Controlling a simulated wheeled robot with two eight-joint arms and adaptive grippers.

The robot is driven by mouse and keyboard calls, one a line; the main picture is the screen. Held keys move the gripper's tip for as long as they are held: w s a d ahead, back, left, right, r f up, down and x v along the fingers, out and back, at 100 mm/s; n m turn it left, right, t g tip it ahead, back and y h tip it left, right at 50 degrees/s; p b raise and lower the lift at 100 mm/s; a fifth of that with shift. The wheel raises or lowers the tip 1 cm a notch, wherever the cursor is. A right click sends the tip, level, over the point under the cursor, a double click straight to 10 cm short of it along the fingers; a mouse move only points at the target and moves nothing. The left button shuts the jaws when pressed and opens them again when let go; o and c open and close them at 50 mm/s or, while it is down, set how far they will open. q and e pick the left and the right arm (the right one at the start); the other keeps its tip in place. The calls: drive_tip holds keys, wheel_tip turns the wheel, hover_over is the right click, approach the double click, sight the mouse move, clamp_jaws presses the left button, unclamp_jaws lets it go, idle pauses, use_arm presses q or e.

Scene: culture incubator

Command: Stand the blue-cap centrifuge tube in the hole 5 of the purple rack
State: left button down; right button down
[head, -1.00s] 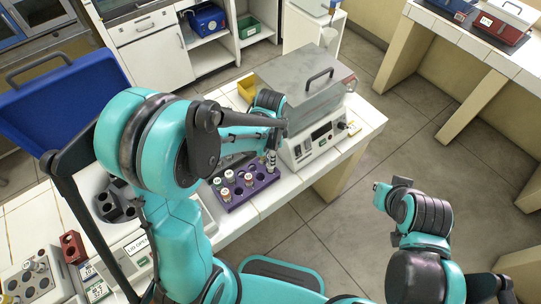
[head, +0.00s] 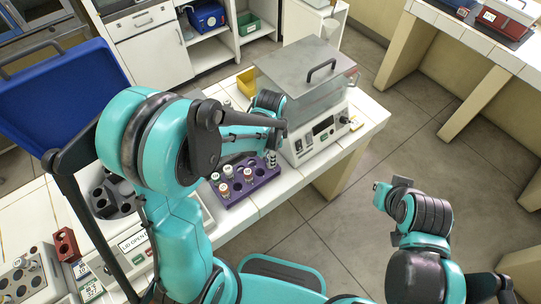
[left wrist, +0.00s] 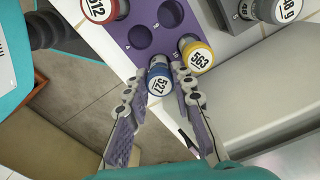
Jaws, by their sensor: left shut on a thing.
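My left gripper (left wrist: 157,79) is shut on the blue-cap tube (left wrist: 160,77), marked 527, seen from above at the near edge of the purple rack (left wrist: 120,37). The tube's lower part is hidden, so I cannot tell whether it is in a hole. Two empty holes show beyond it. A yellow-cap tube (left wrist: 194,52), marked 563, stands close on the right. In the head view the purple rack (head: 233,201) sits on the bench with several tubes, and my left gripper (head: 272,153) is at its right end, partly hidden. My right gripper (head: 386,187) is over the floor; its fingers are unclear.
A lidded metal bath (head: 310,95) stands just right of and behind the rack. A red-cap tube (left wrist: 100,8) shows in the left wrist view. A centrifuge with an open blue lid (head: 60,100) is at left, and a grey tube rack (head: 28,280) at lower left.

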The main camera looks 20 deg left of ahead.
use_arm(q)
drive_tip(key=c, duration=0.9)
unclamp_jaws()
wheel_tip(320, 180, up, 8)
drive_tip(key=p, duration=0.5)
drive_tip(key=shift+f+p, duration=0.15)
drive_tip(key=shift+p, duration=0.2)
drive_tip(key=shift+f, duration=0.1)
